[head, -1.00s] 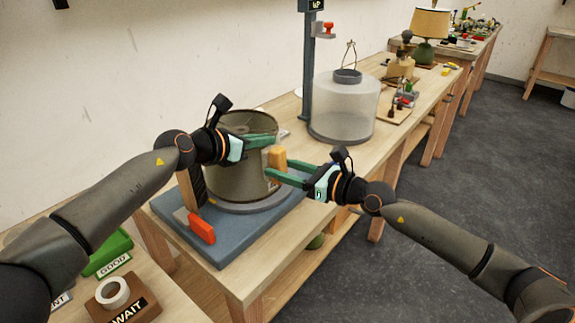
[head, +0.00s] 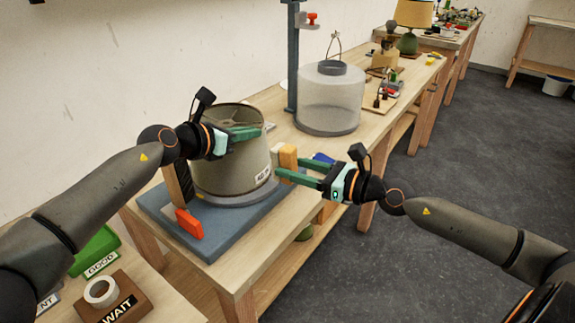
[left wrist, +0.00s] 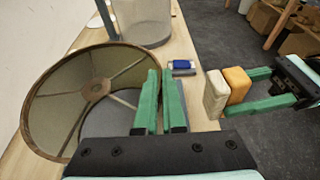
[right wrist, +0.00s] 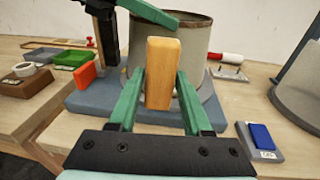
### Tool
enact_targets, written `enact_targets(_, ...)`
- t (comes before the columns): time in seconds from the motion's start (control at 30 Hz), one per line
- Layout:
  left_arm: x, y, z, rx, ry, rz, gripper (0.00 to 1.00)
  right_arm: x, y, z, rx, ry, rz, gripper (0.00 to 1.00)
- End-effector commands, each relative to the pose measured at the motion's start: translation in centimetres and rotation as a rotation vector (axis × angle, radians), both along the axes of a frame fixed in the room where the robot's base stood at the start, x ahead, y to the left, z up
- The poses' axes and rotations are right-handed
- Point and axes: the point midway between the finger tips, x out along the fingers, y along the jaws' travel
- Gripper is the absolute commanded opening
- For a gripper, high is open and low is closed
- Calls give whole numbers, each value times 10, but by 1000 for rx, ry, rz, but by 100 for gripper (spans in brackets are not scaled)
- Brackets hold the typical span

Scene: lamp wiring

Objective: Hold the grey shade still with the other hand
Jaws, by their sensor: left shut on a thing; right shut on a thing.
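The grey shade (head: 228,178) stands upright on the blue-grey base board (head: 165,212). My right gripper (head: 282,168) is shut on a tan block (head: 288,157) with a cream face (head: 276,153). It holds the block in the air, apart from the shade, as the left wrist view shows.
A translucent shade (head: 330,100) stands behind, beside a dark post (head: 293,60). A red-orange block (head: 189,223) is on the board's front. A blue pad (head: 322,158) lies right of the shade. A green tray (head: 96,248) and brown WAIT block (head: 115,300) sit at the lower left.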

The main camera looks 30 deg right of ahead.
Motion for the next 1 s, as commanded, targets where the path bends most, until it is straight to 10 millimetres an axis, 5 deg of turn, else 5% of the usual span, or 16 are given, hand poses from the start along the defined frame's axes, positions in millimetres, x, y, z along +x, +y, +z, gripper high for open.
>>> enact_targets(1.0, 0, 2, -8, 12, 7, 0, 0, -26, -14, 2, -1, 0, 0, 0)
